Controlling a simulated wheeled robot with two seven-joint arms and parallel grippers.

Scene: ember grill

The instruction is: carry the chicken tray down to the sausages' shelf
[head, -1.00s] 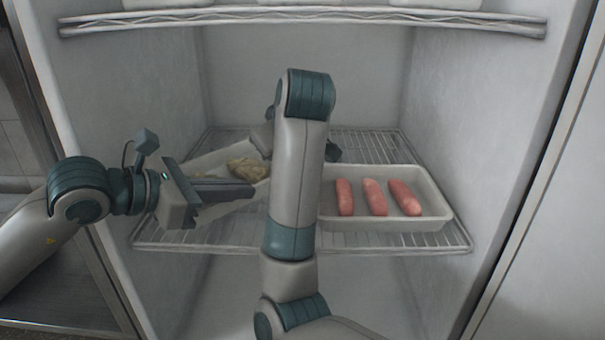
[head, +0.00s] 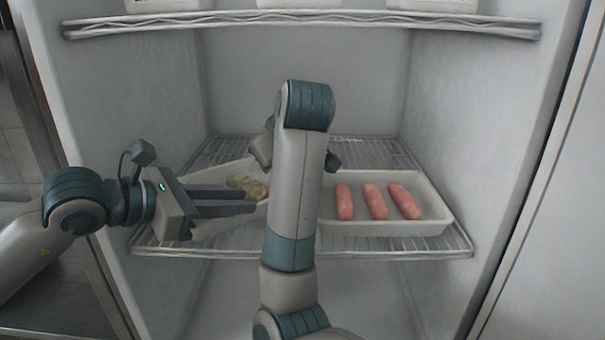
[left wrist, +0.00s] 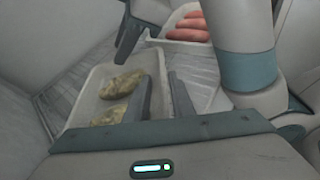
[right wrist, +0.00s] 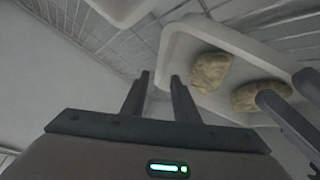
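The chicken tray (head: 212,229), a pale tray turned at an angle, is on the left of the lower wire shelf. Its chicken pieces (right wrist: 211,72) show best in the right wrist view. The sausage tray (head: 390,229), with 3 pink sausages (head: 375,202), sits to its right on that shelf. My left gripper (head: 255,199) is open, its fingers parted over the chicken tray's near left side. My right gripper (right wrist: 160,75) has its fingers apart at a corner of the chicken tray; in the head view my right forearm hides it and the tray's right end.
An upper wire shelf (head: 300,18) crosses above, with pale trays on it cut off by the frame. Cabinet walls close in the left (head: 125,110) and right (head: 480,110). The back of the lower shelf (head: 375,150) is bare. My right arm stands close to the sausage tray.

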